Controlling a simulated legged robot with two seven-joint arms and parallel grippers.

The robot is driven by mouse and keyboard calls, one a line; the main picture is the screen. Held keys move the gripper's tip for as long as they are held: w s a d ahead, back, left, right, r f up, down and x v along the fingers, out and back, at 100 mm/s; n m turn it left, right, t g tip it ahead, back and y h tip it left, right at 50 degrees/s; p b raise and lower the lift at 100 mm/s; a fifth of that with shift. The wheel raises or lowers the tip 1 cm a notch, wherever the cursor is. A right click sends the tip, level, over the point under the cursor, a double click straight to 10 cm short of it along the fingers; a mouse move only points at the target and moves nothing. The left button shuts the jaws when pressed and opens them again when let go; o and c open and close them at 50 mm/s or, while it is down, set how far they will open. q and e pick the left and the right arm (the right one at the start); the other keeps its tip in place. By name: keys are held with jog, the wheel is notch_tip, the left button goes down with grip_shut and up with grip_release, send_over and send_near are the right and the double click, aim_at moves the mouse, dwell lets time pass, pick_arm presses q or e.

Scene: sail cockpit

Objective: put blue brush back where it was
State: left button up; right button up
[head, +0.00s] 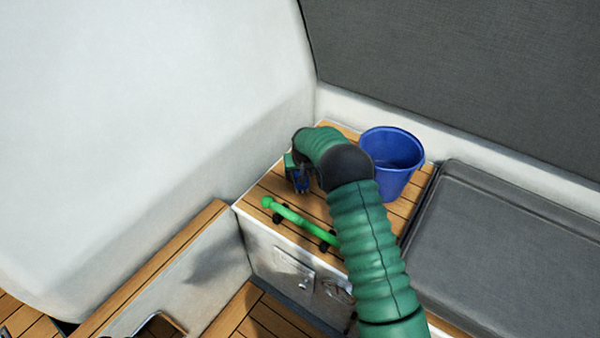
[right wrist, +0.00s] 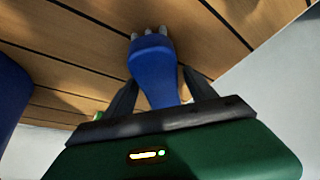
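The blue brush (right wrist: 154,62) is between the two dark fingers of my right gripper (right wrist: 160,88), which look closed on its sides. Its pale bristles point away from the gripper toward the wooden slats; I cannot tell whether they touch. In the head view my right gripper (head: 299,186) is over the left part of the slatted bench top (head: 262,190), with a little of the blue brush (head: 302,180) showing. My forearm and wrist hide the rest. My left gripper is not in view.
A blue bucket (head: 392,165) stands at the back right of the bench top, right of my wrist. A green handle (head: 300,218) with black mounts runs along the front edge. A grey cushion (head: 500,250) lies to the right; white walls rise behind and left.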

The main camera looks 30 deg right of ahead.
jog(key=shift+a, duration=0.1)
jog(key=shift+r, duration=0.15)
jog(key=a+p+v, duration=0.1)
jog(key=p+v, duration=0.2)
jog(key=v, duration=0.9)
jog(key=s+a+n+g+y, duration=0.1)
jog(key=s+a, duration=0.5)
jog(key=s, duration=0.3)
jog(key=s+a+r+n, duration=0.1)
jog(key=s+a+n, duration=0.1)
jog(key=s+a, duration=0.55)
jog(key=s+a+n+g+y, duration=0.1)
jog(key=s+a, duration=0.4)
jog(key=s, duration=0.6)
notch_tip(320, 180, up, 21)
jog(key=p, duration=2)
jog(key=shift+p, duration=0.4)
jog(key=shift+w+f, duration=0.1)
jog(key=shift+f, duration=0.1)
